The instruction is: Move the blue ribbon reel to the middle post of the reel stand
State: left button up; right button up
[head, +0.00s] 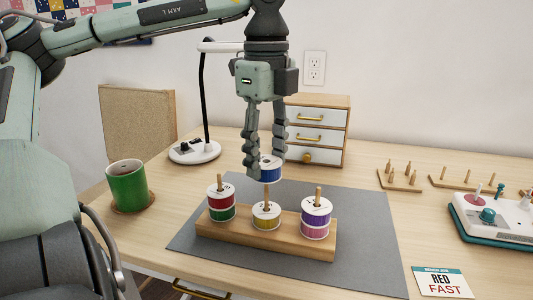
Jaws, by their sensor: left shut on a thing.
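The blue ribbon reel (268,174) is between the fingertips of my left gripper (265,172). The gripper points down and is shut on the reel, above the middle post (266,195) of the wooden reel stand (245,235). The reel looks close to the post's top; I cannot tell if they touch. A yellow reel (266,216) sits on the middle post. The left post holds a red reel (221,196) over a green reel (222,213). The right post holds a purple reel (316,213) over a pink reel (315,231). My right gripper is not in view.
The stand is on a grey mat (370,240). A green cup (127,187) is at left, a lamp (195,151) and small drawer cabinet (318,127) behind. Peg boards (399,180), a white and teal device (495,217) and a card (442,282) are at right. The mat's right side is clear.

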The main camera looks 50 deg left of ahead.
aim_at(266, 171)
pick_arm(q)
jog(key=shift+f+b, duration=1.3)
jog(key=shift+f, duration=0.3)
dwell(0.3)
jog(key=o, duration=1.1)
jog(key=shift+c, duration=0.2)
notch_tip(266, 171, up, 12)
